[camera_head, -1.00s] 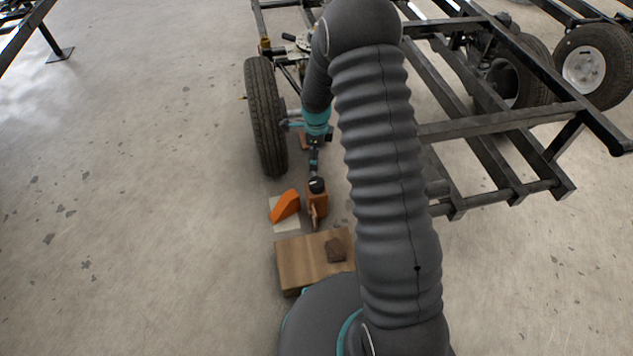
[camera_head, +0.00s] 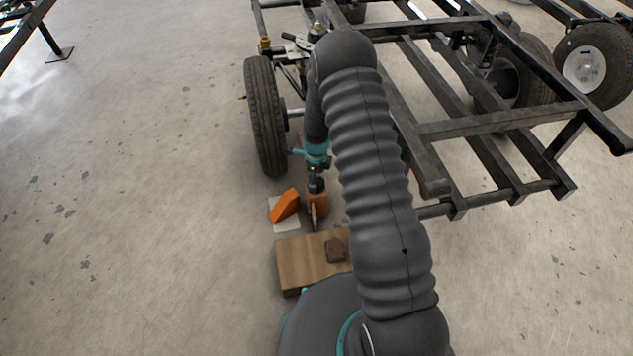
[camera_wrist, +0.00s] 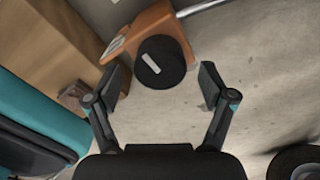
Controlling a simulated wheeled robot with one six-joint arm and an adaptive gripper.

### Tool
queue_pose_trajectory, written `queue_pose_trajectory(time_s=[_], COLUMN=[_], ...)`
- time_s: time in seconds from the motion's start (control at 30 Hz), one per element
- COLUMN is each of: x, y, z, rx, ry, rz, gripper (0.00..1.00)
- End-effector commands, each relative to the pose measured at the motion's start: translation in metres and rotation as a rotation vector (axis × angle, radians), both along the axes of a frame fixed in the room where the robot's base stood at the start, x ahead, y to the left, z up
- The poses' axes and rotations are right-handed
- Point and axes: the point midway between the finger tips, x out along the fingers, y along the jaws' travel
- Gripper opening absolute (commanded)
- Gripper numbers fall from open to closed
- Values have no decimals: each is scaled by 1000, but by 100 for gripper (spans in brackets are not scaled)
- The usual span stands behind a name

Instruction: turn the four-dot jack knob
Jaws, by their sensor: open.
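The jack is an orange body (camera_head: 318,204) on the floor in front of the trailer's tyre; it also shows in the wrist view (camera_wrist: 150,25). A round black knob (camera_wrist: 161,60) with one white bar mark sits on it. I cannot make out four dots. My gripper (camera_wrist: 163,84) is open, with one finger on each side of the knob in the wrist view, apart from it. In the head view my gripper (camera_head: 316,184) hangs over the jack and hides the knob.
An orange wedge (camera_head: 285,205) lies on a pale sheet left of the jack. A wooden box (camera_head: 302,262) with a brown lump (camera_head: 336,250) on it stands nearer. The tyre (camera_head: 266,115) and dark trailer frame (camera_head: 500,123) are behind and right. Floor at left is clear.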

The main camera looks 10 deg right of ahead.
Motion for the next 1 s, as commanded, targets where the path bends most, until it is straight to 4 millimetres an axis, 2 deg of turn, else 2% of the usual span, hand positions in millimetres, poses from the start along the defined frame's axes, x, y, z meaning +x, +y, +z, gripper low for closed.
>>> queue_pose_trajectory(time_s=[0.2, 0.5, 0.73, 0.77, 1.0], x=[0, 0, 0, 0, 0], y=[0, 0, 0, 0, 0], z=[-15, -17, -16, -16, -17], rx=[0, 0, 0, 0, 0], ry=[-1, -1, -1, -1, -1], rz=[0, 0, 0, 0, 15], gripper=[82, 82, 25, 22, 22])
